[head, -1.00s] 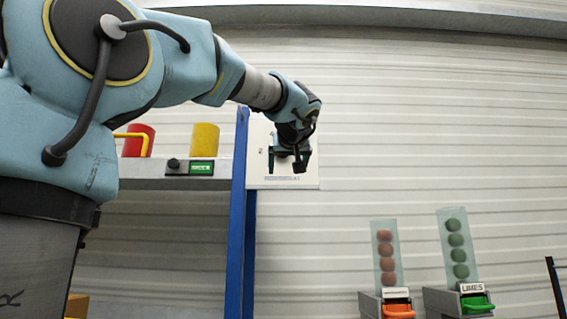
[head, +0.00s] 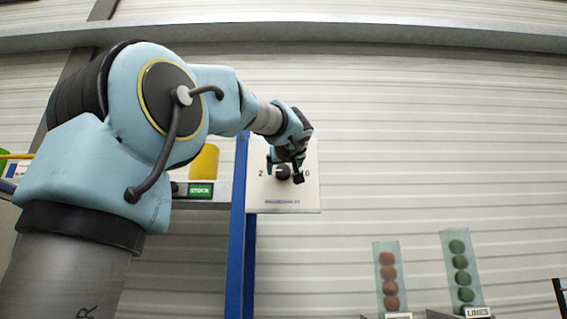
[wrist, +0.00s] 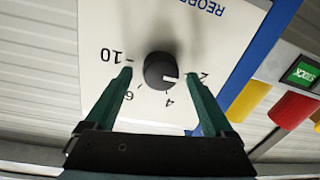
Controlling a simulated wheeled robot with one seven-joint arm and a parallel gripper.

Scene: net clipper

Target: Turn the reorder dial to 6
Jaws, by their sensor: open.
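The reorder dial is a black round knob (wrist: 160,68) on a white panel (wrist: 215,35), which appears upside down in the wrist view. Its white mark points right, toward the 2 side; the exact setting is hard to tell. The 6 lies at the lower left of the knob and the 4 below it. My gripper (wrist: 158,78) is open, its green fingers on either side of the knob with gaps visible. In the head view, my gripper (head: 284,172) is in front of the panel (head: 300,195) and partly covers the dial (head: 283,173).
A blue post (head: 237,230) stands at the panel's left edge. A shelf with a yellow cylinder (head: 204,162) and a green STOCK display (head: 201,190) is to the left. Clear tubes of red balls (head: 389,280) and limes (head: 461,270) stand lower right. The wall right of the panel is clear.

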